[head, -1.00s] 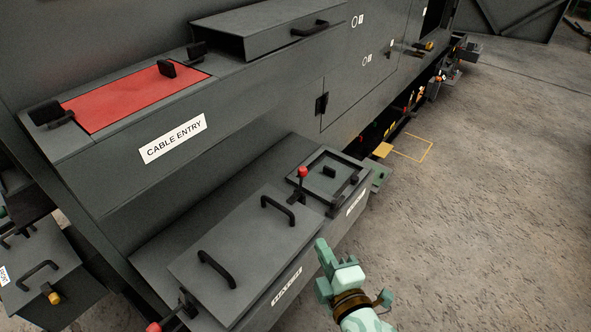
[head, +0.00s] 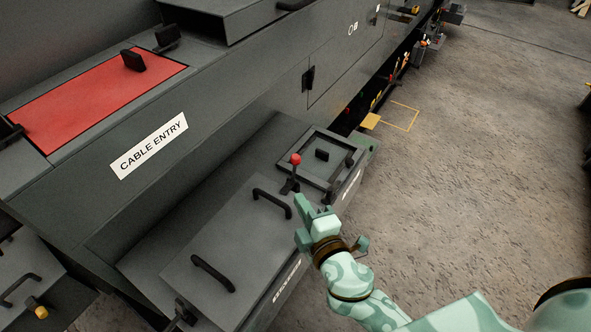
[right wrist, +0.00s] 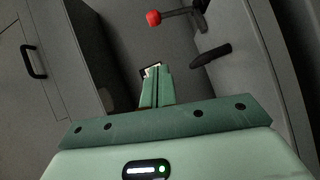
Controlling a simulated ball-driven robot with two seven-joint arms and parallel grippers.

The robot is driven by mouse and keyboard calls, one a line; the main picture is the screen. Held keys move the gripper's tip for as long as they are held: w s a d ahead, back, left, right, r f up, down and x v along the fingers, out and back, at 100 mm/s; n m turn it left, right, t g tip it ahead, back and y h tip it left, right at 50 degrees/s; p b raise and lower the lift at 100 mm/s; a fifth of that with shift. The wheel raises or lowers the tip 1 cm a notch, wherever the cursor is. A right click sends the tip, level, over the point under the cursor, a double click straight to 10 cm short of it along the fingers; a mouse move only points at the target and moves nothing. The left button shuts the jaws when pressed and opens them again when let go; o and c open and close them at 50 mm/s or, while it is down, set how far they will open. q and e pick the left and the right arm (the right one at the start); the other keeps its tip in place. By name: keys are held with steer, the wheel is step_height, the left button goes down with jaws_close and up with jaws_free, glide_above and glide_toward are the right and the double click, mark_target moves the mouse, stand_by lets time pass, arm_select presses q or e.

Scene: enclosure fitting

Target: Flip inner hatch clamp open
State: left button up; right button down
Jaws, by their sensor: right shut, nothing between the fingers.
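The inner hatch (head: 322,157) is a small square framed lid with a short black grip, at the far end of the low grey box. A clamp lever with a red ball knob (head: 295,160) stands upright at its near left side. In the right wrist view the red knob (right wrist: 154,18) shows at the top, on a dark rod reaching right. My right gripper (head: 304,207) is shut and empty, just on the near side of the lever and apart from it. Its closed fingers (right wrist: 156,85) point toward the lever area in the right wrist view. My left gripper is not in view.
A larger grey lid (head: 228,240) with two black handles lies beside the inner hatch on the same box. A red panel (head: 95,100) and a CABLE ENTRY label (head: 149,146) sit on the cabinet above. Open concrete floor (head: 460,170) lies to the right.

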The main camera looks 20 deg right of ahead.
mark_target(293, 176)
steer(key=w, duration=0.7)
steer(key=shift+w+a+f, duration=0.25)
steer(key=shift+a+f, duration=0.05)
steer(key=shift+f, duration=0.05)
steer(key=shift+w+d+f, duration=0.3)
steer(key=shift+w+d, duration=0.5)
steer(key=shift+w, duration=0.15)
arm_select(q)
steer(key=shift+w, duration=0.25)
arm_select(e)
steer(key=shift+w+d+f, duration=0.15)
steer(key=shift+w+d, duration=0.35)
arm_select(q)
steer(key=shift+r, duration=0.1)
